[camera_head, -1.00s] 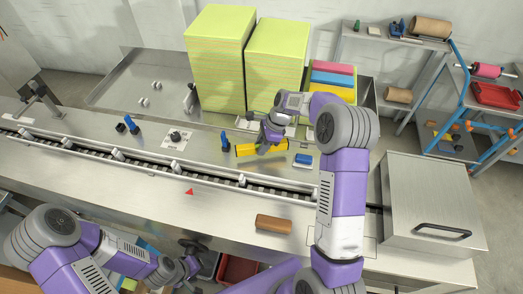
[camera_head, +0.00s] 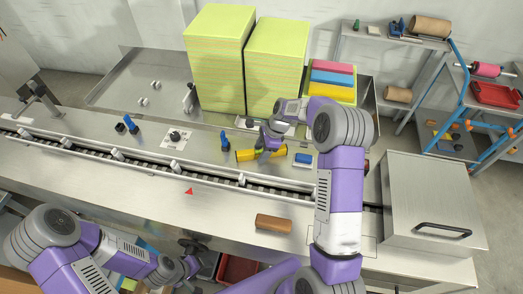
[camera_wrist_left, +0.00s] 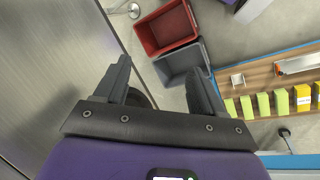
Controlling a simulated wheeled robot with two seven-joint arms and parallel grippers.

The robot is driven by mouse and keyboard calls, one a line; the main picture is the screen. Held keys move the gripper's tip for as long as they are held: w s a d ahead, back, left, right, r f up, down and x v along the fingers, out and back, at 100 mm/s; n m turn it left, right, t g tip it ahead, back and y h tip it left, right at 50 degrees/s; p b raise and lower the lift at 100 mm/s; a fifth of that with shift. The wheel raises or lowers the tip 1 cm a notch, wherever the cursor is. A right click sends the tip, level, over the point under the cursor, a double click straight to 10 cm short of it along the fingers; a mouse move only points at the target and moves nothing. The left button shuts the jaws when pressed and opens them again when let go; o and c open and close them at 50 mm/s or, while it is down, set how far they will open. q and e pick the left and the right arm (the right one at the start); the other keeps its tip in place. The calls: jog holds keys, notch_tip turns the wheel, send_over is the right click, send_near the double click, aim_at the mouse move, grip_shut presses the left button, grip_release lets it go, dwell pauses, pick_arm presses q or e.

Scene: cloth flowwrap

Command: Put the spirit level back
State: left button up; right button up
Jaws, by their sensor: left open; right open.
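The spirit level, a yellow bar (camera_head: 246,155), lies on the steel machine top behind the conveyor rail in the head view. My right gripper (camera_head: 266,151) is over the right part of the bar, with its fingers down at it. It hides some of the bar; I cannot tell whether the fingers touch it. My left gripper (camera_head: 190,268) is low in front of the machine, far from the bar. In the left wrist view its two fingers (camera_wrist_left: 158,88) are apart with nothing between them.
A blue-handled tool (camera_head: 225,141) stands just left of the bar, and a blue block (camera_head: 303,159) lies to its right. A brown roll (camera_head: 273,222) lies on the front deck. Tall yellow-green stacks (camera_head: 275,70) stand behind. Below my left gripper are a red bin (camera_wrist_left: 165,28) and a grey bin (camera_wrist_left: 183,65).

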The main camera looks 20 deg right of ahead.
jog(key=shift+r, duration=0.1)
jog(key=v, duration=1.2)
jog(key=shift+p, duration=0.3)
